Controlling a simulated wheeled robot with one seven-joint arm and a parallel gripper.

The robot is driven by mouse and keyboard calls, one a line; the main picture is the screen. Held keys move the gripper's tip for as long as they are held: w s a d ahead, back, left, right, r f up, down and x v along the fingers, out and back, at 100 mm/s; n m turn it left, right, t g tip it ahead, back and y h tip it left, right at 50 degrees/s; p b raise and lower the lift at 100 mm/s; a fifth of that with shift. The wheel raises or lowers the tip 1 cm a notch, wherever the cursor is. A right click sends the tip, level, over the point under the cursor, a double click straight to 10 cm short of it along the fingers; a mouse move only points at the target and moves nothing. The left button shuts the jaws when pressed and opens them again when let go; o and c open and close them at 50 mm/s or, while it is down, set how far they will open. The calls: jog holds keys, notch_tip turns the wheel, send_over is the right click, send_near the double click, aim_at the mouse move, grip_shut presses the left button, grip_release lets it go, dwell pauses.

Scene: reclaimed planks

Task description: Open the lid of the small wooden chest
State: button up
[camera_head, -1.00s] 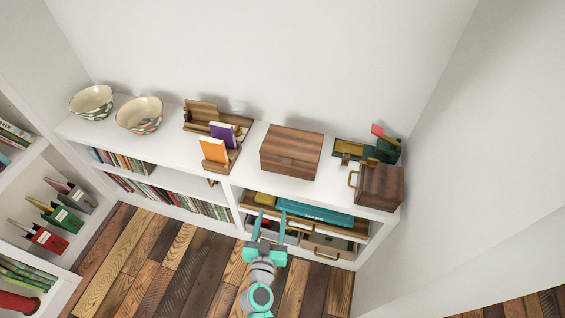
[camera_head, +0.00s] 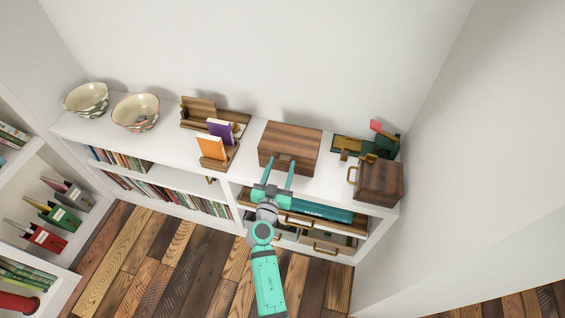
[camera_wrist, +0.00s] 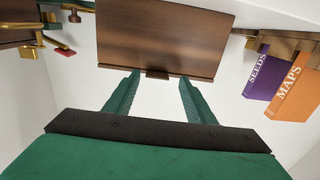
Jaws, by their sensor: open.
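The small wooden chest (camera_head: 291,144) stands on the white shelf top, with its brown lid shut. In the wrist view the chest (camera_wrist: 160,35) fills the upper middle, and a small dark latch tab (camera_wrist: 157,74) shows at its front edge. My gripper (camera_head: 280,170) is open and empty, right at the chest's front. In the wrist view its two green fingers (camera_wrist: 156,88) stand apart, one to each side of the tab. I cannot tell whether they touch the chest.
Left of the chest is a wooden book stand with an orange book (camera_head: 211,148) and a purple book (camera_head: 222,131). Two patterned bowls (camera_head: 135,112) stand further left. Right is a brown wooden box (camera_head: 380,183) with a brass handle, close to the wall.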

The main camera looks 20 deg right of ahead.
jog(key=shift+w+d, duration=0.65)
jog(key=shift+d, duration=0.15)
grip_shut()
jog(key=shift+w+a, duration=0.1)
jog(key=shift+r, duration=0.15)
